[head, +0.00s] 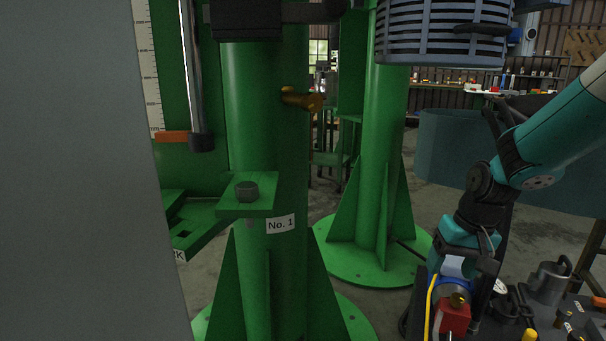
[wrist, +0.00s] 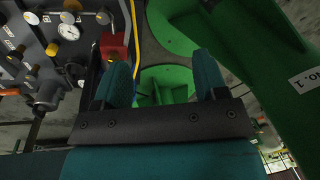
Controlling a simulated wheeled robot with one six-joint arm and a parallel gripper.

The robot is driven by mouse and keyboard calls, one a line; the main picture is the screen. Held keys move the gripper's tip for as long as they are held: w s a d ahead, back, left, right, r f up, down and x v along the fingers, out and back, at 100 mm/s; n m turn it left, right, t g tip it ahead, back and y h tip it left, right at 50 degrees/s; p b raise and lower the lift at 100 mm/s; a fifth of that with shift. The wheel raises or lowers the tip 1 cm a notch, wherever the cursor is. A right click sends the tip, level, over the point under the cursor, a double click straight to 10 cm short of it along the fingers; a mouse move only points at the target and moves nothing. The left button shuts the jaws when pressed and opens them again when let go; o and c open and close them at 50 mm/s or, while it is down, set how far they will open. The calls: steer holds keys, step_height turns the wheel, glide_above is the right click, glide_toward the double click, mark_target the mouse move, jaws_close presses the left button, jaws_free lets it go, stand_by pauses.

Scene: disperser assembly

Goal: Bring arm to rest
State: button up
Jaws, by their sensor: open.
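My gripper (wrist: 162,72) is open in the wrist view, with two teal fingers apart on a dark crossbar. Nothing is held between them. A green round base lies beyond the gap, apart from the fingers. In the head view my teal and black arm comes in from the right and bends down toward the lower right, beside a red block (head: 455,317). My fingers are hard to make out there. The red block also shows in the wrist view (wrist: 113,46), just left of the fingers.
A green column (head: 265,120) labelled No. 1 stands left of my arm, with a second green column (head: 380,130) behind. A panel with gauges (wrist: 70,31) and valves is left of my gripper in the wrist view. A grey surface fills the head view's left side.

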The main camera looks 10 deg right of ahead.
steer(key=s+a+r+n+y, duration=0.1)
steer(key=s+a+r+n, duration=0.25)
steer(key=s+a, duration=0.35)
steer(key=s+a+r+n+g+y, duration=0.1)
steer(key=s+a+r+n, duration=0.25)
steer(key=s+a, duration=0.4)
steer(key=s+a+r+n+y, duration=0.1)
steer(key=s+a+r+n, duration=0.25)
steer(key=s+a, duration=0.35)
step_height(320, 180, up, 27)
steer(key=d+p, duration=0.1)
steer(key=p, duration=2.7)
steer(key=shift+d+m, duration=0.2)
steer(key=shift+m, duration=0.25)
